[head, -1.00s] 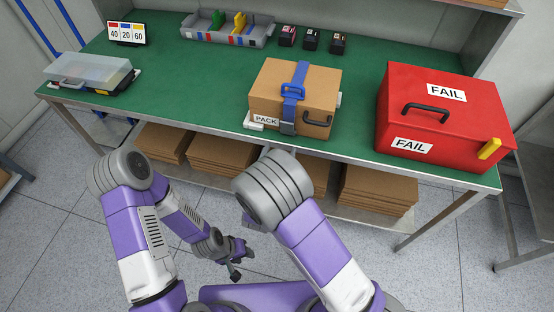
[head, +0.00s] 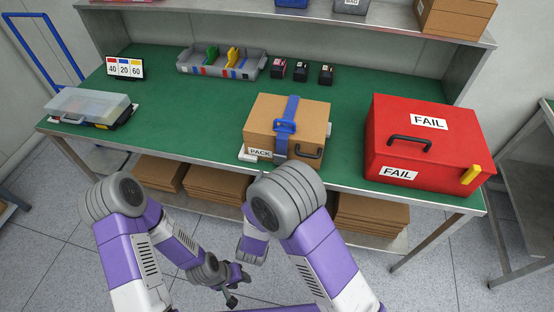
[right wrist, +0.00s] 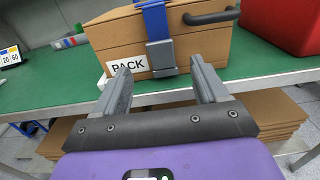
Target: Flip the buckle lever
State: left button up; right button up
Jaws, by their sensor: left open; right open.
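The buckle (head: 284,126) is blue and sits on a blue strap (head: 291,107) around a brown box (head: 258,118) labelled PACK. A grey piece (head: 280,148) hangs at the strap's lower end on the box front; it also shows in the right wrist view (right wrist: 162,54). I cannot tell which part is the lever. My right gripper (right wrist: 160,78) is open and empty, its fingers pointing at the box front below the grey piece. In the head view it is hidden behind my right arm. My left gripper (head: 236,284) is open and empty, low in front of the bench, away from the box.
A red FAIL case (head: 440,118) stands right of the box. A clear-lidded case (head: 88,104) is at the left and a grey divided bin (head: 190,70) at the back. Stacked cardboard (head: 372,222) lies below. The green bench top (head: 200,118) left of the box is free.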

aim_at(279, 156)
jog(key=b+x, duration=0.1)
jog(key=x, duration=0.6)
jog(key=shift+w, duration=0.25)
jog(key=shift+r, duration=0.1)
jog(key=c, duration=1.1)
jog(key=shift+o, duration=0.2)
jog(key=shift+w+d+r+g+p, duration=0.15)
jog(key=shift+r+g+p, duration=0.25)
jog(key=shift+p, duration=0.3)
jog(key=shift+w+g+p, duration=0.1)
jog(key=shift+g+p, duration=0.2)
jog(key=shift+p, duration=0.1)
jog(key=shift+w+g+y+p, duration=0.2)
jog(key=shift+g+y+p, duration=0.1)
jog(key=shift+f, duration=0.1)
